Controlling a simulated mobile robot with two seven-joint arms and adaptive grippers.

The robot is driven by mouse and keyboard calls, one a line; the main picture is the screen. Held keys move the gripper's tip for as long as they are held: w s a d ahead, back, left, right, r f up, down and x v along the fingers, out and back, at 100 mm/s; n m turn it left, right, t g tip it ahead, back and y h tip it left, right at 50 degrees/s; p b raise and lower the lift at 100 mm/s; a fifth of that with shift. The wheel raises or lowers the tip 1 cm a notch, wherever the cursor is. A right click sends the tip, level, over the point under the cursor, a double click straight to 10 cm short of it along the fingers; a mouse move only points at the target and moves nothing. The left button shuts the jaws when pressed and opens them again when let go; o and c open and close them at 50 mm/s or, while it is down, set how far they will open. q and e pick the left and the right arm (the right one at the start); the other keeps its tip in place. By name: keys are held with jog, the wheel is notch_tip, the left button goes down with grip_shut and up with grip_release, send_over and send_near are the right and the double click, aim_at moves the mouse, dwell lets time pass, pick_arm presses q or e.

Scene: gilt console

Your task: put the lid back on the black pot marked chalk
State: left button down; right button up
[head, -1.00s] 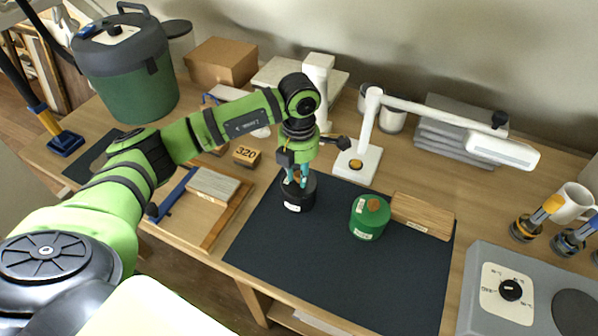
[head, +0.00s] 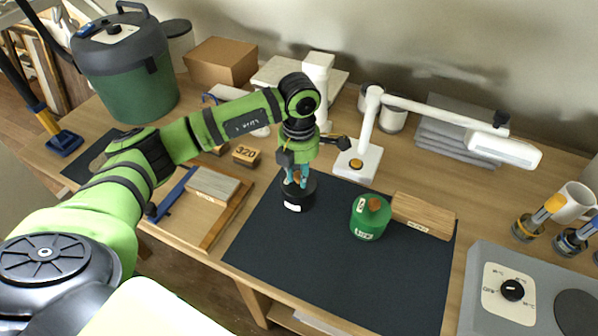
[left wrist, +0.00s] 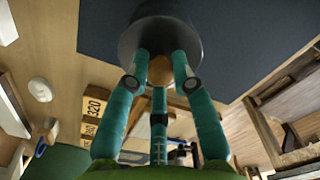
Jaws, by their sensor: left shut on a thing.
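The black pot (head: 299,195) stands on the dark mat near its back left corner, with a white label too small to read. My left gripper (head: 298,179) points down over it. In the left wrist view its teal fingers are shut around an orange-brown knob (left wrist: 160,70), against a dark round shape (left wrist: 160,30) that is the lid or pot top. Lid and pot look together, but the fingers hide the seam and I cannot tell whether the lid is fully seated. My right gripper is not in view.
A green pot (head: 369,218) with a brown knob stands right of the black pot, before a wooden block (head: 423,215). A white lamp (head: 357,160) stands behind. A wooden tray (head: 215,228) lies left, a grey hotplate (head: 480,300) right. The front of the mat (head: 330,265) is clear.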

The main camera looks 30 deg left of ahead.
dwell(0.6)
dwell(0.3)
pick_arm(q)
jog(key=shift+c, duration=2.4)
grip_release()
jog(key=shift+r+p, duration=1.9)
jog(key=shift+r, duration=1.6)
grip_shut()
jog(key=shift+f, duration=0.2)
